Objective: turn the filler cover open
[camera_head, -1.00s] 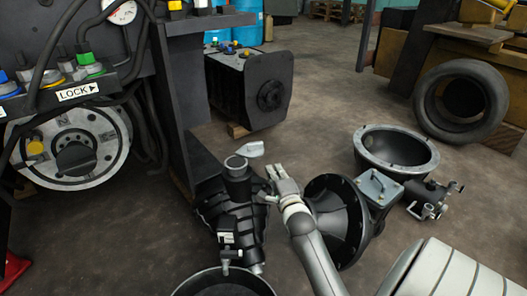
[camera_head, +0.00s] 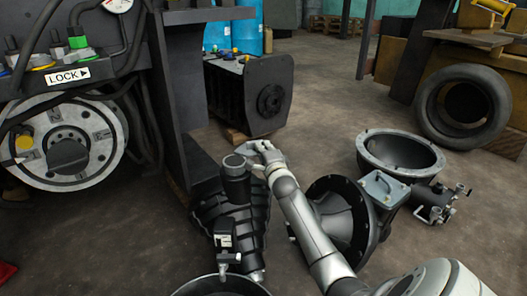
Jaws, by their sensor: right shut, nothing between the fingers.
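The filler neck (camera_head: 235,165) is a dark upright cylinder with a grey rim on top of a black ribbed housing (camera_head: 228,210), at the lower middle. Its round top shows from above. My right gripper (camera_head: 258,149) is shut and empty, just right of and behind the rim, very close to it. I cannot tell whether it touches. The light grey filler cover is hard to make out from the gripper here and seems mostly hidden by it. My right arm comes up from the lower right. My left gripper is not in view.
A dark post (camera_head: 180,85) and the panel with the LOCK label (camera_head: 68,76) stand at left. A black finned unit (camera_head: 250,92) stands behind. A black bell-shaped part (camera_head: 338,215) and an open grey housing (camera_head: 400,152) lie at right. A round black pan rim (camera_head: 220,286) is in front.

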